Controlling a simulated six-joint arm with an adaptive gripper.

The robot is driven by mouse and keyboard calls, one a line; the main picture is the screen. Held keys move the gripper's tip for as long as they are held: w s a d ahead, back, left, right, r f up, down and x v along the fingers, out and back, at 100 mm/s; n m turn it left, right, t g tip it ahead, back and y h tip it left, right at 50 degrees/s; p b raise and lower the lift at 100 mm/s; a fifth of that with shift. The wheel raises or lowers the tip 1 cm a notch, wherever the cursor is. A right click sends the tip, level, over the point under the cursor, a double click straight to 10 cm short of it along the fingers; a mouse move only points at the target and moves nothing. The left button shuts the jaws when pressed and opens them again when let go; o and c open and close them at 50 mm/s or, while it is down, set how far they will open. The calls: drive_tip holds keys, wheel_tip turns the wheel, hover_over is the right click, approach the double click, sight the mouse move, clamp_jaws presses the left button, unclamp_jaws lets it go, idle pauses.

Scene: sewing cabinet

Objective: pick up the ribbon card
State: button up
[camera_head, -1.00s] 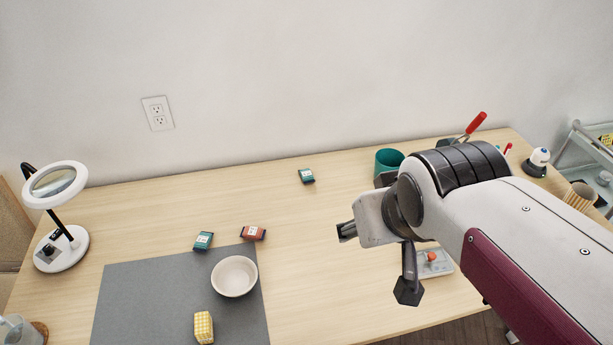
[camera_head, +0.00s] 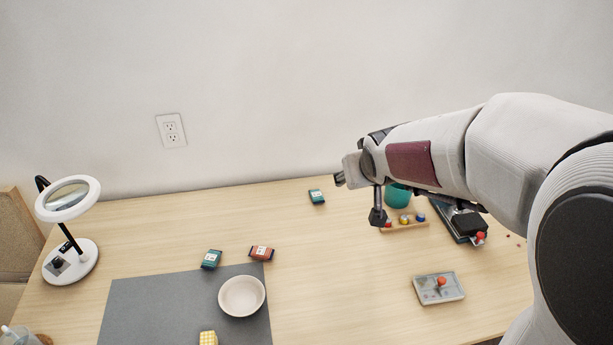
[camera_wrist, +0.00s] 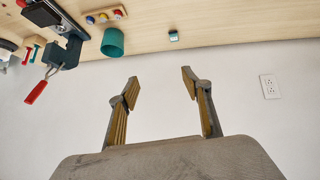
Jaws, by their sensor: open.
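Three small cards with white labels lie on the table, and I cannot tell which is the ribbon card. One teal card (camera_head: 316,196) lies alone near the wall; it also shows in the wrist view (camera_wrist: 173,36). Another teal card (camera_head: 211,259) and an orange-red card (camera_head: 261,253) lie close together at the back edge of the grey mat (camera_head: 150,308). My gripper (camera_head: 339,179) is beside the wall-side teal card, to its right and seemingly above the table. In the wrist view my gripper (camera_wrist: 160,80) is open and empty, with wall between its fingers.
A white bowl (camera_head: 242,296) and a yellow checked block (camera_head: 208,338) are on the mat. A ring lamp (camera_head: 70,262) stands at left. A teal cup (camera_head: 397,196), a tray of coloured knobs (camera_head: 405,224) and a grey device (camera_head: 438,288) are at right. The middle of the table is clear.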

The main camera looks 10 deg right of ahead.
drive_tip(key=w+f+n+t+y, duration=0.1)
drive_tip(key=w+f+t+y, duration=0.1)
drive_tip(key=w+f, duration=1.7)
drive_tip(key=t+y, duration=0.1)
drive_tip(key=y, duration=0.1)
approach(317, 194)
drive_tip(key=shift+w+a+f+n, duration=0.15)
drive_tip(key=shift+w+f+n, duration=0.05)
drive_tip(key=shift+f+n, duration=0.2)
drive_tip(key=shift+w, duration=0.1)
drive_tip(key=shift+x, duration=1.25)
drive_tip(key=shift+w, duration=0.1)
drive_tip(key=shift+x, duration=2.45)
drive_tip(key=shift+r, duration=0.1)
drive_tip(key=c, duration=1)
